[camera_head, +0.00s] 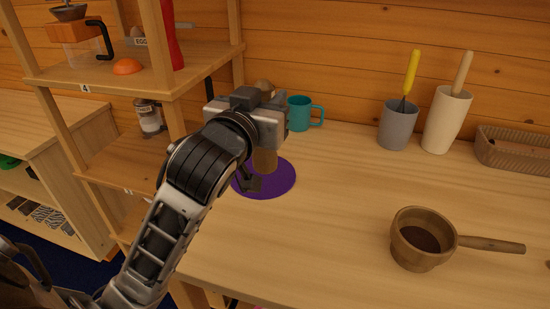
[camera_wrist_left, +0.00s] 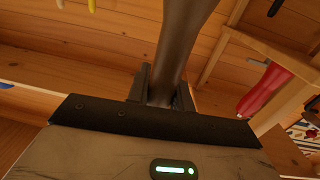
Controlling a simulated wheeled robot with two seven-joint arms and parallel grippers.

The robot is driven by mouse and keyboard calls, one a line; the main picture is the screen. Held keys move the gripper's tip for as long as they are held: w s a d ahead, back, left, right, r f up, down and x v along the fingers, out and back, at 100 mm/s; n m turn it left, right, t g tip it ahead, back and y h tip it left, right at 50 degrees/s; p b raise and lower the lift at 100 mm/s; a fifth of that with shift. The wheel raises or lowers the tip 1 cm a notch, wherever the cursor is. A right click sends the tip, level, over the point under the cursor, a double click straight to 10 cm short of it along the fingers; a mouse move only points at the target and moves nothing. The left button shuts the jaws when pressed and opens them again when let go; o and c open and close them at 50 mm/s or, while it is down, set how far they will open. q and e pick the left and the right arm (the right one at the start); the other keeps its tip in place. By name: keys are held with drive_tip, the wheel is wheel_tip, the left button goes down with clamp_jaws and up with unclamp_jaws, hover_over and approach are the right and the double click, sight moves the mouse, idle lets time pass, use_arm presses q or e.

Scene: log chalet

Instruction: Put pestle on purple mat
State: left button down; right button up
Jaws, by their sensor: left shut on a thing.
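The pestle (camera_head: 265,160) is brown and wooden, and my left gripper (camera_head: 257,178) is shut on it. Its lower part shows below the gripper, over the purple mat (camera_head: 283,182); a rounded brown end shows above the wrist. I cannot tell whether it touches the mat. In the left wrist view the brown shaft (camera_wrist_left: 182,45) stands between the two dark fingers (camera_wrist_left: 162,90). The mat is round and flat on the table, partly hidden by my left arm and the pestle. My right gripper is not in view.
A teal mug (camera_head: 299,113) stands just behind the mat. A grey cup (camera_head: 397,128) with a yellow-handled tool and a white vase (camera_head: 445,125) stand at the back. A wooden pot (camera_head: 420,250) is at front right. Shelves (camera_head: 130,80) rise at left. The table's middle is clear.

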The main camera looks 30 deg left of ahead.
use_arm(q)
drive_tip(key=w+a+f, duration=0.8)
drive_tip(key=w+f, duration=0.3)
drive_tip(key=f, duration=0.1)
drive_tip(key=shift+w+a+f, duration=0.15)
drive_tip(key=shift+w+f, duration=0.05)
drive_tip(key=shift+f, duration=0.2)
drive_tip(key=shift+f, duration=0.15)
drive_tip(key=c, duration=1.2)
unclamp_jaws()
drive_tip(key=shift+c, duration=0.2)
